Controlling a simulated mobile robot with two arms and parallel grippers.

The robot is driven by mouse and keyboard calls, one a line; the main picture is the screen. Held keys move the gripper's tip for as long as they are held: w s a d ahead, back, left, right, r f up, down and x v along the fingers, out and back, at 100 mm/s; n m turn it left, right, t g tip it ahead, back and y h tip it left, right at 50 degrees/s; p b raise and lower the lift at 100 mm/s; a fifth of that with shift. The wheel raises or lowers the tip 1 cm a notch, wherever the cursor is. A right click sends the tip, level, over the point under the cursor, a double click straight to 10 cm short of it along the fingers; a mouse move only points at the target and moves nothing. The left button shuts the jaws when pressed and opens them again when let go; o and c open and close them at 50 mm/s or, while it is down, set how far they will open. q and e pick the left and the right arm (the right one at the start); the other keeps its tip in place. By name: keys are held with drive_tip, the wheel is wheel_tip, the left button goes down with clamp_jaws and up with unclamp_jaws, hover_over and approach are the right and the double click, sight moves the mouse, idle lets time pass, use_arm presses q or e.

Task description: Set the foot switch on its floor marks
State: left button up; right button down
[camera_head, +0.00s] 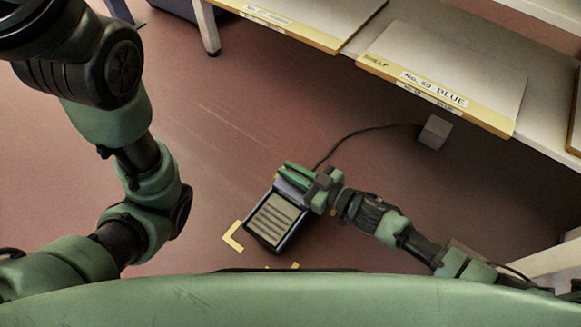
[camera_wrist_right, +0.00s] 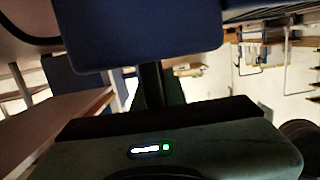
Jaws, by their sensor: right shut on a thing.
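The foot switch (camera_head: 272,222), a dark blue-grey box with a ribbed pale pedal, is at the lower middle of the head view, turned slightly. My right gripper (camera_head: 297,179) is shut on its upper end. A yellow corner floor mark (camera_head: 233,238) lies just outside the switch's lower left corner. Another yellow mark (camera_head: 290,266) shows below it, mostly hidden by my green body. I cannot tell whether the switch touches the floor. In the right wrist view a dark blue body (camera_wrist_right: 140,35), apparently the switch, fills the top. My left gripper is out of view.
A dark cable runs from near the switch to a grey block (camera_head: 434,131) on the floor by the shelves. A shelf labelled No. 89 BLUE (camera_head: 450,75) stands at the upper right. The reddish floor left of the switch is clear.

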sight(285, 203)
drive_tip(key=shift+a+f+b, duration=0.1)
drive_tip(key=shift+f+b, duration=1.85)
drive_tip(key=shift+f, duration=0.6)
drive_tip(key=shift+r, duration=0.1)
drive_tip(key=c, duration=1.8)
unclamp_jaws()
drive_tip(key=shift+f, duration=0.3)
drive_tip(key=o, duration=0.3)
drive_tip(key=shift+o, duration=0.2)
